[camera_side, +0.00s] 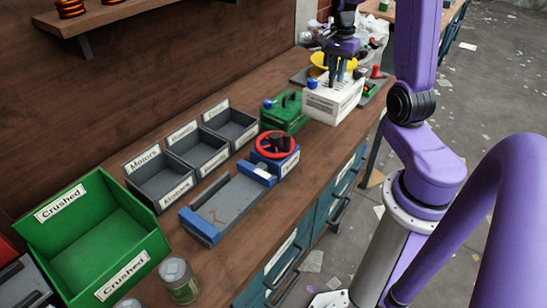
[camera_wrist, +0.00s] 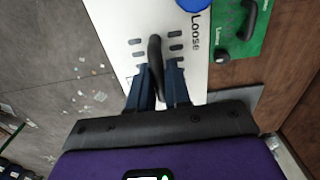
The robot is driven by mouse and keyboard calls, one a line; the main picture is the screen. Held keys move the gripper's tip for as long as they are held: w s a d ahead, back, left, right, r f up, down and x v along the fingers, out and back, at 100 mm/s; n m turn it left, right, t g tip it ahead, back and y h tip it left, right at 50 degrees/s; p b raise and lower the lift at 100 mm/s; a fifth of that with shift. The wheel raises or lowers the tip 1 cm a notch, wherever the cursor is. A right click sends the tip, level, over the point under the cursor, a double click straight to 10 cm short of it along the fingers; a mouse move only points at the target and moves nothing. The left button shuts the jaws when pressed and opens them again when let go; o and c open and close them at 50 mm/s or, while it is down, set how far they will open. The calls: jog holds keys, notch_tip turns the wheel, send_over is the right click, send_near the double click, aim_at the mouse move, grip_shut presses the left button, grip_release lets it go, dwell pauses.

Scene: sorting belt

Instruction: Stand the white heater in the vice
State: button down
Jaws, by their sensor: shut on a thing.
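The white heater (camera_side: 333,101) is a white box with dark vent slots and a blue knob, at the far end of the bench in the side view. In the wrist view its white top (camera_wrist: 200,60) carries a "Loose" label and a black handle (camera_wrist: 155,55). My gripper (camera_side: 336,84) is above the heater, its dark fingers (camera_wrist: 158,88) shut on the handle. I cannot tell whether the heater touches the bench. The vice (camera_side: 226,204) has blue jaws, a grey bed and a red handwheel (camera_side: 275,144). Its bed is empty, with the jaws apart.
A green box with a black handle (camera_side: 285,113) stands close beside the heater, towards the vice. Grey bins (camera_side: 160,180) and a large green "Crushed" bin (camera_side: 95,235) line the wall side. A tin (camera_side: 179,280) stands near the front. Mixed items sit behind the heater.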

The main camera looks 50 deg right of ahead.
jog(key=shift+r, duration=3.05)
